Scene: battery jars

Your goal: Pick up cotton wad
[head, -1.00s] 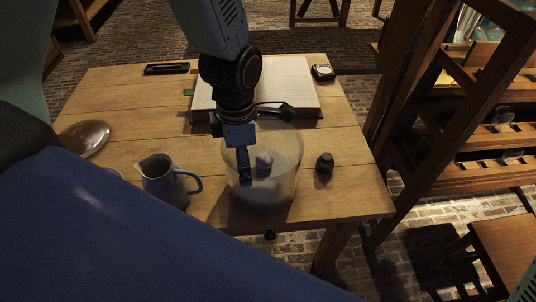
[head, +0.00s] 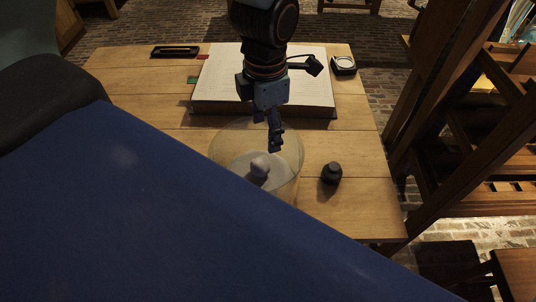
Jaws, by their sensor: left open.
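A small pale grey rounded lump, which looks like the cotton wad (head: 259,167), lies inside a wide clear glass jar (head: 297,160) on the wooden table. My left gripper (head: 275,146) hangs pointing down at the far right part of the jar, up and to the right of the lump in the picture. Its fingers are open, hold nothing and are apart from the lump. Whether the fingertips are inside or above the glass is hard to tell. My right gripper is out of view.
A large open book (head: 215,85) lies behind the jar. A small dark bottle (head: 331,173) stands right of it. A black pen tray (head: 176,51) and a small round-dialled device (head: 343,65) lie at the back. A wooden rack (head: 455,130) stands right of the table.

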